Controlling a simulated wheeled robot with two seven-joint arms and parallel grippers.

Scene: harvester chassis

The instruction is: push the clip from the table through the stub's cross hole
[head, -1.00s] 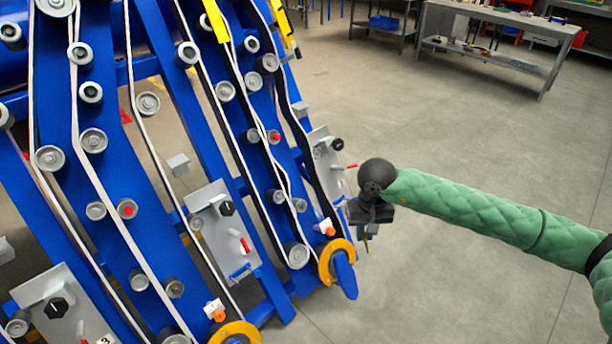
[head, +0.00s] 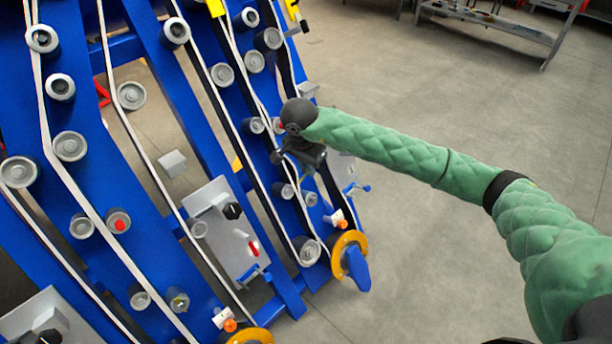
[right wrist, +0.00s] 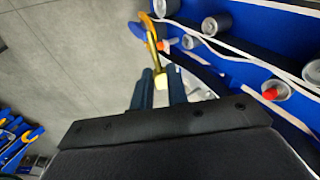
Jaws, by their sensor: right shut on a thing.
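My right gripper (head: 312,168) is in front of the right-hand belt row of the blue chassis in the head view. In the head view the clip is hidden by the gripper. Several grey round stubs and rollers sit on the chassis, such as one just below the gripper (head: 311,199). I cannot tell which has the cross hole, and no hole is visible. My left gripper is not in view.
The blue chassis (head: 165,60) carries white and black belts, grey plates and red-tipped pins. An orange ring (head: 350,256) surrounds a blue end at its lower right. A grey workbench (head: 490,25) stands far behind. Open concrete floor lies to the right.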

